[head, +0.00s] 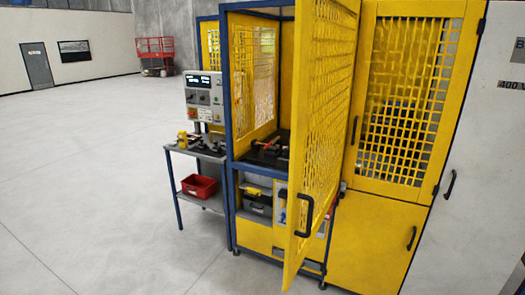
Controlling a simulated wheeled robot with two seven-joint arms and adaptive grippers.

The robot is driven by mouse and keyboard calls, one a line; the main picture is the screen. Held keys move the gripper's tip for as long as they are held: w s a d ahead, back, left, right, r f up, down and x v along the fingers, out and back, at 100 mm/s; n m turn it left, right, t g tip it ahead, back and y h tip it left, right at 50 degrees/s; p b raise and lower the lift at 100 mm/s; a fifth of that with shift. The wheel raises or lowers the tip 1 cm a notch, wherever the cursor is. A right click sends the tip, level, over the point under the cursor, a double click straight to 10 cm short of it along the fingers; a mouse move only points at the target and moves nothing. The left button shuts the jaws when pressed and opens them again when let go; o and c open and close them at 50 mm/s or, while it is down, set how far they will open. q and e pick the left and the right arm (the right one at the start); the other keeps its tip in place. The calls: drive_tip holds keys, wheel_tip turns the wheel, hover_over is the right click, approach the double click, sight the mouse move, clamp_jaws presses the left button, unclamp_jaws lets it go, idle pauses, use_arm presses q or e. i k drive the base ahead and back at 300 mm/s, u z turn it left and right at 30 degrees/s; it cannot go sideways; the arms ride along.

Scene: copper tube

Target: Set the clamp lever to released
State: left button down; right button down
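A blue-framed cage with yellow mesh panels (253,80) stands in the middle of the head view. Its yellow mesh door (318,110) is swung open toward me, with a black handle (303,215) low on it. Inside is a dark work bed (262,157) carrying a small fixture (268,144) with reddish parts. The door hides the right part of the bed. The fixture is too small to tell which part is the clamp lever or how it is set. Neither of my grippers is in view.
Left of the cage, a side table (185,150) holds tools, with a control panel (204,97) above and a red bin (199,186) on its lower shelf. A closed yellow cabinet (380,230) stands right. The floor at left is clear; the open door juts into the space before the cage.

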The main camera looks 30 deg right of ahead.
sight(273, 142)
drive_tip(key=i, duration=3.4)
